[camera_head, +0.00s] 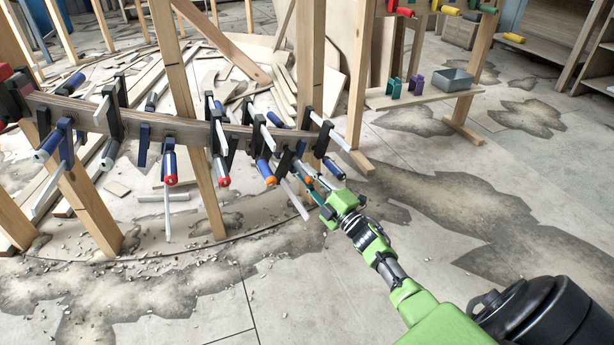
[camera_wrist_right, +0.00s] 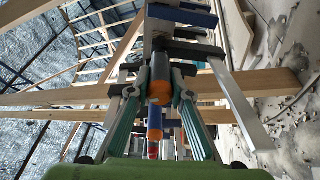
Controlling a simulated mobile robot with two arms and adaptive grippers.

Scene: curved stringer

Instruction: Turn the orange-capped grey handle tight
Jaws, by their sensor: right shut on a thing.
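The grey handle with an orange cap (camera_wrist_right: 160,93) is between the two fingers of my right gripper (camera_wrist_right: 160,88) in the right wrist view, with its orange end facing the camera. The gripper is shut on it. In the head view my right gripper (camera_head: 310,183) reaches in from the lower right to the right end of the row of clamps; its fingers partly hide the handle there. A blue handle with an orange cap (camera_head: 267,174) hangs just left of it and also shows beyond the grip in the right wrist view (camera_wrist_right: 155,122). My left gripper is not in view.
Several bar clamps sit along the curved wooden stringer (camera_head: 150,124), held up by wooden posts (camera_head: 178,90). A blue handle with a dark cap (camera_head: 334,169) is close to the right of my gripper. A shelf with a grey bin (camera_head: 454,80) stands at back right. Floor at right is clear.

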